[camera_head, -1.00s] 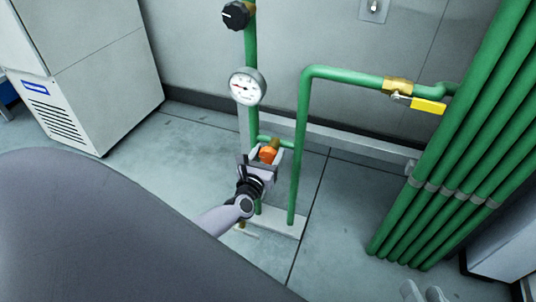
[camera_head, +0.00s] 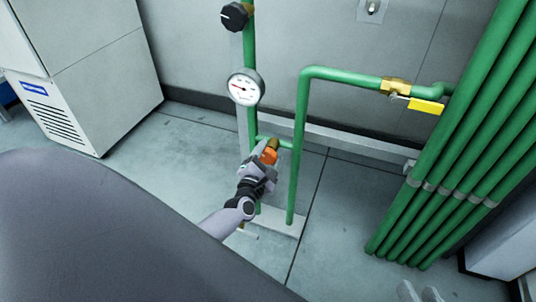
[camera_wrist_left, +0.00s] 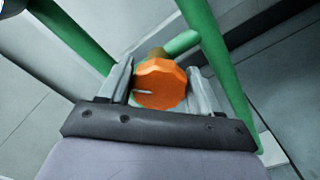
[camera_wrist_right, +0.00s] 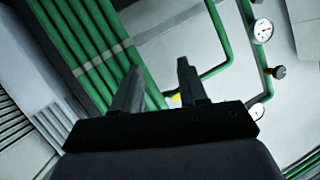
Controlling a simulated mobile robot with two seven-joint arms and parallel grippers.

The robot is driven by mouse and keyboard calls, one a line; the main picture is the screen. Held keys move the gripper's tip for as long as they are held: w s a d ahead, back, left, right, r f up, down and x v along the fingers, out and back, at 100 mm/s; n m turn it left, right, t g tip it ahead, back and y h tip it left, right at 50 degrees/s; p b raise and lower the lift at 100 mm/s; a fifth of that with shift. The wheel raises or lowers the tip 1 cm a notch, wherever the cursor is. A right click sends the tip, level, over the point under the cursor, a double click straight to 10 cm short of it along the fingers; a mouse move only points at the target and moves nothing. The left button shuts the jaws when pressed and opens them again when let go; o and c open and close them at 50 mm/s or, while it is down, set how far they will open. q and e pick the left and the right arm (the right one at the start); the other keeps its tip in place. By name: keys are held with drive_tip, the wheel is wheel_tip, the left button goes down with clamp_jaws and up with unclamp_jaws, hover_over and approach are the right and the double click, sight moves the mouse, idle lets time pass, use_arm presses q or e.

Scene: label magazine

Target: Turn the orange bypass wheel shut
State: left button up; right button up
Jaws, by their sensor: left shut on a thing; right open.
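The orange bypass wheel (camera_head: 269,156) sits on a brass fitting on the low green cross pipe. In the left wrist view the wheel (camera_wrist_left: 160,84) lies between the two fingers, with a pale mark on its face. My left gripper (camera_head: 266,160) is shut on the wheel; it fills the space between the fingers (camera_wrist_left: 162,88). My right gripper (camera_wrist_right: 155,90) is open and empty, away from the wheel. Its fingertips show at the bottom edge of the head view (camera_head: 420,292).
A pressure gauge (camera_head: 245,87) and a black knob (camera_head: 235,16) are on the upright pipe above. A yellow lever valve (camera_head: 426,106) is on the pipe to the right. Several thick green pipes (camera_head: 440,150) stand at the right. A white cabinet (camera_head: 100,75) stands at the left.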

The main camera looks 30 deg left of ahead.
use_arm(q)
drive_tip(key=shift+m, duration=1)
drive_tip(key=m, duration=0.2)
drive_tip(key=shift+d+f+m+p, duration=0.1)
drive_tip(key=shift+m+p, duration=0.2)
drive_tip(key=shift+p, duration=0.05)
drive_tip(key=shift+f+m, duration=0.1)
drive_tip(key=shift+m, duration=1)
drive_tip(key=shift+m+p, duration=0.35)
drive_tip(key=shift+m, duration=0.55)
use_arm(e)
drive_tip(key=shift+d+r, duration=0.15)
drive_tip(key=shift+d, duration=0.05)
use_arm(q)
drive_tip(key=o, duration=1)
use_arm(e)
drive_tip(key=shift+r, duration=0.15)
